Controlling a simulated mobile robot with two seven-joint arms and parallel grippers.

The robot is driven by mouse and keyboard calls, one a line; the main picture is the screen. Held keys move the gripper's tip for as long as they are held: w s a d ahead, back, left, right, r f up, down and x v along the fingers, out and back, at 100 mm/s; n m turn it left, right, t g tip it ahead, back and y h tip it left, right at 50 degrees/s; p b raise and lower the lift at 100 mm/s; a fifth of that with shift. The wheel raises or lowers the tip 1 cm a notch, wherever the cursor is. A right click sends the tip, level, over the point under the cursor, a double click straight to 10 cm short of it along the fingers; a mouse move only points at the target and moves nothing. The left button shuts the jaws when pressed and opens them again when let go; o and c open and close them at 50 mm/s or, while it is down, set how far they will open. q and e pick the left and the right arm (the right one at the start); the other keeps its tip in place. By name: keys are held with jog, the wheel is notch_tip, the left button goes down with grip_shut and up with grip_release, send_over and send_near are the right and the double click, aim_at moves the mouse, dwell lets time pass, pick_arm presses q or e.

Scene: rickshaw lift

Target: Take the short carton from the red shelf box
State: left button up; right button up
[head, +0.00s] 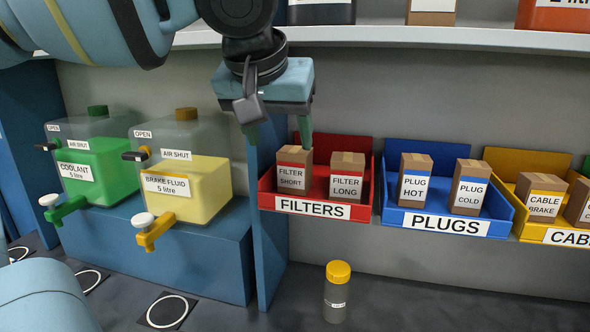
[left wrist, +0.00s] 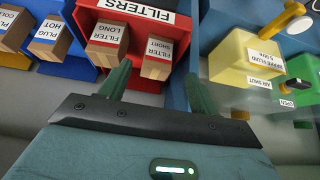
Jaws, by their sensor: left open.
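The red shelf box (head: 365,212), labelled FILTERS, holds two cardboard cartons. The short carton (head: 292,172), labelled FILTER SHORT, stands upright on the left. The long carton (head: 347,177), labelled FILTER LONG, stands to its right. My left gripper (head: 278,133) is open and empty, pointing down just above and slightly left of the short carton. In the left wrist view, the short carton (left wrist: 158,58) shows between the spread fingers (left wrist: 160,72), beyond their tips, with the long carton (left wrist: 108,44) beside one finger. My right gripper is not in view.
A blue PLUGS box (head: 500,223) and a yellow CABLE box (head: 528,234) stand to the right. A blue upright panel (head: 268,250) borders the red box on the left, beside the brake fluid tank (head: 190,190). A shelf (head: 430,38) runs above. A yellow-capped bottle (head: 338,295) stands below.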

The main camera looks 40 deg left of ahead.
aim_at(295, 150)
pick_arm(q)
jog(key=shift+w+a, duration=0.35)
jog(key=shift+w, duration=0.3)
jog(key=shift+w+a, duration=0.4)
jog(key=shift+w, duration=0.3)
jog(key=shift+w+a, duration=0.35)
jog(key=shift+w, duration=0.3)
jog(key=shift+w, duration=0.1)
jog(key=x, duration=0.5)
jog(key=shift+w+a, duration=0.3)
jog(key=shift+w, duration=0.1)
jog(key=shift+c, duration=0.3)
jog(key=shift+r, duration=0.1)
jog(key=c, duration=1.1)
